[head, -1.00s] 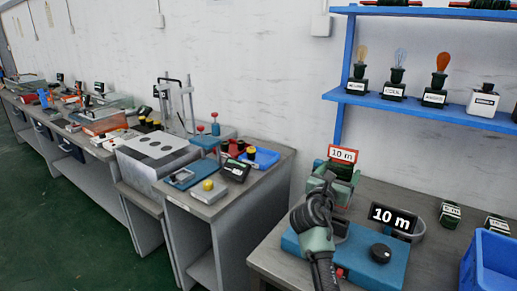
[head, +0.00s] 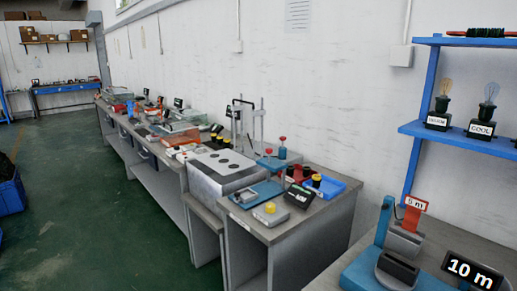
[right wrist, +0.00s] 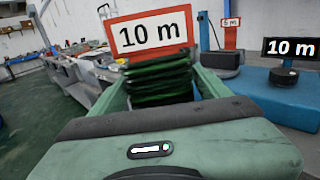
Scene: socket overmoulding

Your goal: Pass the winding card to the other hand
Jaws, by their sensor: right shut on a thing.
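The winding card, with dark green cable wound in layers (right wrist: 160,85) and a red-framed "10 m" label (right wrist: 150,32) on top, is in the right wrist view. My right gripper (right wrist: 163,78) is shut on it, with one green finger on each side. The card stands upright in front of the gripper's palm and looks clear of the bench. Its lower part is hidden behind the gripper body. Neither my right gripper nor this card shows in the head view. My left gripper is in neither view.
A blue winding station (head: 362,270) with a "10 m" display (head: 472,271) and a red "5 m" tag (head: 416,203) is at the lower right. A blue shelf (head: 465,138) with lamps is above. A cluttered bench (head: 318,212) runs along the wall.

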